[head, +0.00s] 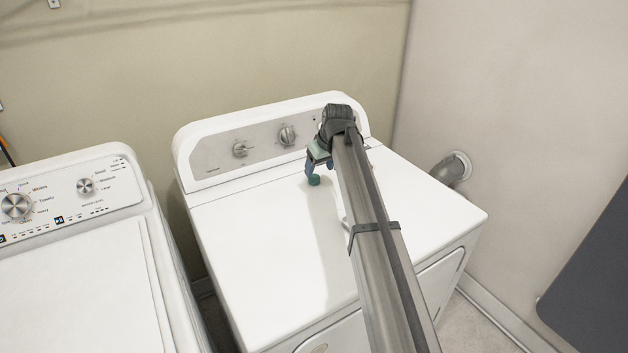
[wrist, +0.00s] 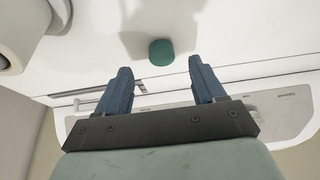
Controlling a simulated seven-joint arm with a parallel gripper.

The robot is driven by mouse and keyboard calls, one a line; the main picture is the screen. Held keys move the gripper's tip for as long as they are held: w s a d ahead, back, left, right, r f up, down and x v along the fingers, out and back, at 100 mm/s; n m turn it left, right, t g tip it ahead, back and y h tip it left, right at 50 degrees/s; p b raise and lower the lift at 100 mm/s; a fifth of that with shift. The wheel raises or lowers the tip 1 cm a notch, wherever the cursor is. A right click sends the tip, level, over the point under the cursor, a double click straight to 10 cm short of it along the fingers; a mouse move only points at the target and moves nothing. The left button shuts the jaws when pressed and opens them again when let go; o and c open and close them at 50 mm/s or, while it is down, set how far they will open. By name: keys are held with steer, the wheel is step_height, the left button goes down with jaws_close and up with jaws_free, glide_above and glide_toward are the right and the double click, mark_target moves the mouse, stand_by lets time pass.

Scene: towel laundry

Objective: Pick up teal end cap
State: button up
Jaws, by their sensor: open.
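The teal end cap (head: 314,180) is a small round piece on the white top of the dryer, towards its back. In the wrist view the teal end cap (wrist: 161,52) lies just beyond the fingertips, roughly centred between them. My gripper (wrist: 155,75) is open, with two blue fingers apart and nothing between them. In the head view my gripper (head: 312,167) is right above and beside the cap, partly covered by my arm. I cannot tell from these views whether a finger touches the cap.
The dryer top (head: 260,240) is otherwise clear. Its control panel (head: 240,146) with knobs rises behind my gripper. A washing machine (head: 80,270) stands to the left. A wall and a grey vent pipe (head: 449,170) are on the right.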

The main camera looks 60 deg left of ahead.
mark_target(315, 177)
steer(key=shift+x, duration=2.65)
steer(key=shift+s+a+r, duration=0.1)
steer(key=c, duration=1.1)
steer(key=shift+r, duration=0.15)
